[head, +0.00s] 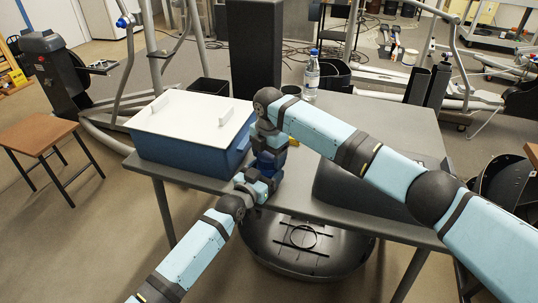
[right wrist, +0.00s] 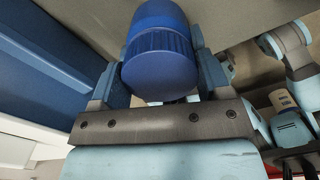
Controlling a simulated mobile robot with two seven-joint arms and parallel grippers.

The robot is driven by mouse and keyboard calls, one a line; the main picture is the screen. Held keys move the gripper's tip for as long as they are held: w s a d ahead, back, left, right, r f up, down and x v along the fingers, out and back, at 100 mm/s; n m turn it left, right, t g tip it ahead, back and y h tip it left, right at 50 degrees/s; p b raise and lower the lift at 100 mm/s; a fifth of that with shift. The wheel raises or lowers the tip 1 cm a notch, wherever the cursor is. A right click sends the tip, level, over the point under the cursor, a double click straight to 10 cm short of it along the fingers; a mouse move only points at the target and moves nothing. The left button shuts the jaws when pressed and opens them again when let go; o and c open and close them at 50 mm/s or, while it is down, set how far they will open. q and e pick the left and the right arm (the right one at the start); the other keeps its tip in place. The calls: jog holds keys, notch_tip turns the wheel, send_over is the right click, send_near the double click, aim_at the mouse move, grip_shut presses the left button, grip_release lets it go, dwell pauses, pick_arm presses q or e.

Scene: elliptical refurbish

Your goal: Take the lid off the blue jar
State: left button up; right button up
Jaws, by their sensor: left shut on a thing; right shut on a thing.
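The blue jar (head: 266,163) is between my two grippers beside the right end of the blue bin, mostly hidden by them in the head view. In the right wrist view its ribbed blue lid (right wrist: 158,68) faces the camera, with the smooth jar body (right wrist: 155,14) beyond it. The lid appears seated on the jar. My right gripper (head: 268,150) comes from above and is shut on the lid, one finger on each side. My left gripper (head: 264,174) comes from below and is shut on the jar body; its fingertips are hard to make out.
A blue bin with a white lid (head: 195,117) stands on the grey table (head: 350,115), left of the jar. A water bottle (head: 311,76) and a dark cup (head: 291,90) stand at the back. A dark curved object (head: 355,190) lies on the right, under my right arm.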

aim_at(269, 154)
jog(key=shift+r, duration=0.2)
dwell(0.5)
jog(key=shift+r, duration=0.95)
jog(key=shift+r, duration=2)
pick_arm(q)
jog(key=o, duration=1.7)
